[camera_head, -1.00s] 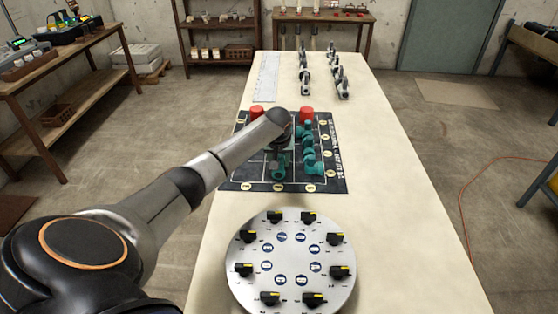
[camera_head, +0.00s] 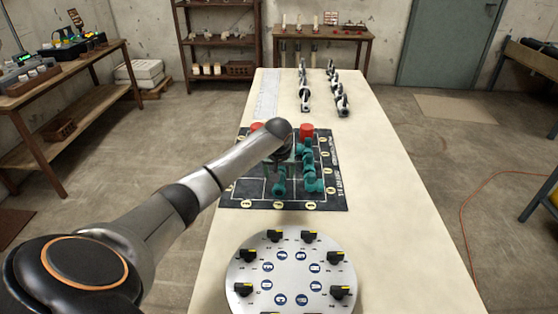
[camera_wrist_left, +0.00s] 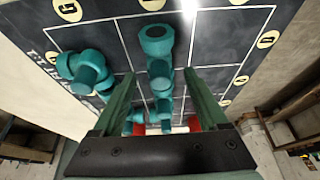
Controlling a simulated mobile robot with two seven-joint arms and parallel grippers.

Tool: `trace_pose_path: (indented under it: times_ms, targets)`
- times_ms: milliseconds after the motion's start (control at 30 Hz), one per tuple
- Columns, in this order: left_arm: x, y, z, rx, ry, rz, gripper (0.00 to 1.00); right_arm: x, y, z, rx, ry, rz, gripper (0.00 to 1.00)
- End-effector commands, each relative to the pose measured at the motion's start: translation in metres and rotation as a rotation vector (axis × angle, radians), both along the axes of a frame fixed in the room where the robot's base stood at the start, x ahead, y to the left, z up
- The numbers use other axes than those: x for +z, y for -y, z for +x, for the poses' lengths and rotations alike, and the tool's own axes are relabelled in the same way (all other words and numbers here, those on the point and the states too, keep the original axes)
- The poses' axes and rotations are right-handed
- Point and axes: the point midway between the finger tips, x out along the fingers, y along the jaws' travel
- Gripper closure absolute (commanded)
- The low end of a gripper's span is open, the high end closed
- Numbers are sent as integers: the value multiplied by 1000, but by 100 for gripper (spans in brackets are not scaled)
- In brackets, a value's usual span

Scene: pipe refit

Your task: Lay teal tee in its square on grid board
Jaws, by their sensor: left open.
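The dark grid board (camera_head: 255,201) lies on the long table, with pale lines and round yellow labels. A teal pipe piece (camera_head: 279,182) lies on its near middle part; it also shows in the left wrist view (camera_wrist_left: 157,62). More teal pieces (camera_head: 309,172) lie along the board's right side; one shows at left in the wrist view (camera_wrist_left: 85,70). I cannot tell which piece is the tee. My left gripper (camera_head: 284,160) is over the board's middle, its wrist hiding part of it. In the wrist view its green fingers (camera_wrist_left: 160,95) are apart, with no piece visibly gripped. My right gripper is out of view.
Red cylinders (camera_head: 307,130) stand at the board's far edge. A round metal plate with black knobs (camera_head: 291,274) is at the near end. Grey-and-black fittings (camera_head: 305,98) and a pale strip (camera_head: 267,98) lie further back. The table right of the board is clear.

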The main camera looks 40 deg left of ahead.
Motion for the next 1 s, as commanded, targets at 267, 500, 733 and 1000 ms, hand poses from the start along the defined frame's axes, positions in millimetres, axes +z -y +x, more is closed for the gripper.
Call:
trace_pose_path:
  times_ms: [267,500,733,1000]
  targets:
    - [54,14,-16,-1,2,1,24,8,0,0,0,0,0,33]
    - [79,21,-25,1,1,-1,24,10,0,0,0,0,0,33]
    - [83,22,-26,1,-1,-1,24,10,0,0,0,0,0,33]
    - [83,22,-26,1,-1,-1,24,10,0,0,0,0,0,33]
